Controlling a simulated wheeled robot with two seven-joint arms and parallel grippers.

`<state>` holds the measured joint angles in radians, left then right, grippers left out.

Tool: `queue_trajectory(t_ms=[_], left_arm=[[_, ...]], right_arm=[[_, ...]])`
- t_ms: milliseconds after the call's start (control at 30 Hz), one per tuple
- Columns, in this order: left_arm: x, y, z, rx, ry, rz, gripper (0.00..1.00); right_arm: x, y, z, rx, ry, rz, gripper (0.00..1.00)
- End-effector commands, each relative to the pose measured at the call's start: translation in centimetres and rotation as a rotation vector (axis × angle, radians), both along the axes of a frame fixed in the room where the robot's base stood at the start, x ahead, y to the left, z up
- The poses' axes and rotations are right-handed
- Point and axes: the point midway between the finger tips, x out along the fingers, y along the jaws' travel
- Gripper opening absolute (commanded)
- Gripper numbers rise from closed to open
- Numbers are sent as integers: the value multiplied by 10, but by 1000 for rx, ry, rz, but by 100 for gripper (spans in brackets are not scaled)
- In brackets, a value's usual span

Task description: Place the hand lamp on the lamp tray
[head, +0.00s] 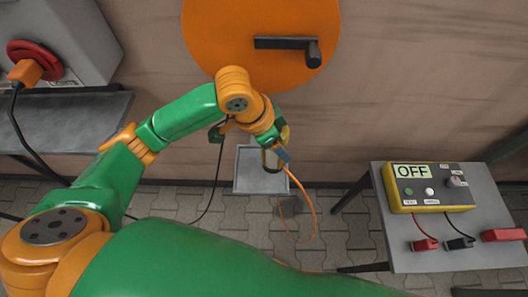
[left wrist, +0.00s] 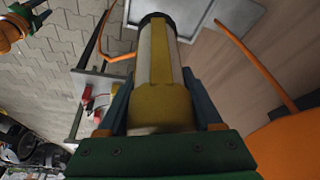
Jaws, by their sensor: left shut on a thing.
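The hand lamp (head: 270,160) is a yellow and pale cylinder with a dark end. My left gripper (head: 280,148) is shut on it. In the left wrist view the lamp (left wrist: 158,70) lies between the two fingers (left wrist: 157,100), dark end away from the palm. The grey square lamp tray (head: 245,175) is beneath and behind the lamp in the head view, partly covered by it. Its edge also shows at the top of the left wrist view (left wrist: 235,12). I cannot tell whether the lamp touches the tray.
An orange cable (head: 310,205) hangs by the lamp. To the right a grey table (head: 400,235) bears a yellow box (head: 430,187) marked OFF and red and black clamps. A large orange disc with a dark handle (head: 285,43) is on the wall. A grey bench (head: 70,120) stands left.

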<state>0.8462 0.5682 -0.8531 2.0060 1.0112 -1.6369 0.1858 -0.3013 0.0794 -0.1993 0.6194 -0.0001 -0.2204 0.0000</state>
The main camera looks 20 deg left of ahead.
Motion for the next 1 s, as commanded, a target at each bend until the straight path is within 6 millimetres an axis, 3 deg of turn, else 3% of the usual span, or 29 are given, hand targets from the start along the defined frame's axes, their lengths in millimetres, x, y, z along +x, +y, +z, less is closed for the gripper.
queue_trajectory(t_ms=[33,100,300,400,800,833,900,1000], left_arm=[[2,10,-16,4,7,4,0],[7,19,-29,2,6,3,0],[15,39,-57,2,6,0,0],[14,37,-75,1,4,-4,0],[15,36,-83,0,1,-4,0],[15,36,-83,1,1,-4,75],[15,36,-83,1,1,-4,94],[14,36,-83,0,1,-4,97]], right_arm=[[0,0,-5,1,0,0,50],[0,1,-6,1,-1,0,50],[0,1,-9,2,-2,0,50],[1,1,-9,2,-2,1,50],[1,1,-9,2,-3,1,50],[1,1,-9,2,-3,1,50],[1,0,-9,1,-3,1,50],[1,0,-9,1,-3,1,50]])
